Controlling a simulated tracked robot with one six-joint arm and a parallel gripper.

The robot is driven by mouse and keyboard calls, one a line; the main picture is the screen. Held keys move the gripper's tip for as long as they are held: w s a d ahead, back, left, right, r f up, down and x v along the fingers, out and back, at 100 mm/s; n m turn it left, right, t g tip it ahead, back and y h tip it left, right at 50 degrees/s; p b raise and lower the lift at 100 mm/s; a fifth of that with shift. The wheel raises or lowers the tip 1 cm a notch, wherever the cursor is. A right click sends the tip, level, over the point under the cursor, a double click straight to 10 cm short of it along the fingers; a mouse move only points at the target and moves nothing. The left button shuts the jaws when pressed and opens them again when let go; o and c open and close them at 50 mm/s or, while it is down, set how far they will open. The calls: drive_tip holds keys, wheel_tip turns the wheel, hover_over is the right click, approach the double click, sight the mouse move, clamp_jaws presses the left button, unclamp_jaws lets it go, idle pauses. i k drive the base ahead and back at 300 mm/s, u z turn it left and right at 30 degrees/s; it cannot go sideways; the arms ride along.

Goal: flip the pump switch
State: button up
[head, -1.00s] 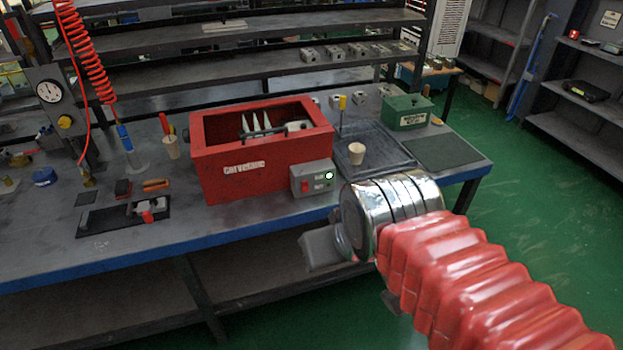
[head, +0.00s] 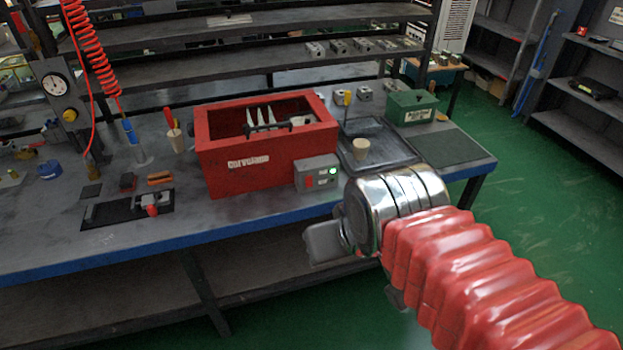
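The pump switch is a red rocker (head: 309,182) on the front of a small grey box (head: 317,172). This box is fixed at the right front of a red open tank (head: 217,172) with a white label on the workbench. A round green light (head: 333,170) glows beside the switch. Whether the rocker is up or down is too small to tell. My gripper (head: 322,243) hangs in front of the bench edge, below the grey box and apart from it. Its fingers are mostly hidden behind my wrist, so its opening cannot be seen.
A black tray (head: 395,150) with a beige cup (head: 361,148) stands right of the tank, near a green box (head: 411,107). A black fixture (head: 105,213) lies at left. A coiled red hose (head: 90,45) hangs at far left. Open air lies before the bench.

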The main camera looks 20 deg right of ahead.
sight(309, 179)
drive_tip(key=k, duration=1.35)
drive_tip(key=u, duration=0.1)
drive_tip(key=i, duration=0.5)
drive_tip(key=u, duration=0.55)
drive_tip(key=i, duration=1.1)
drive_tip(key=u, duration=0.4)
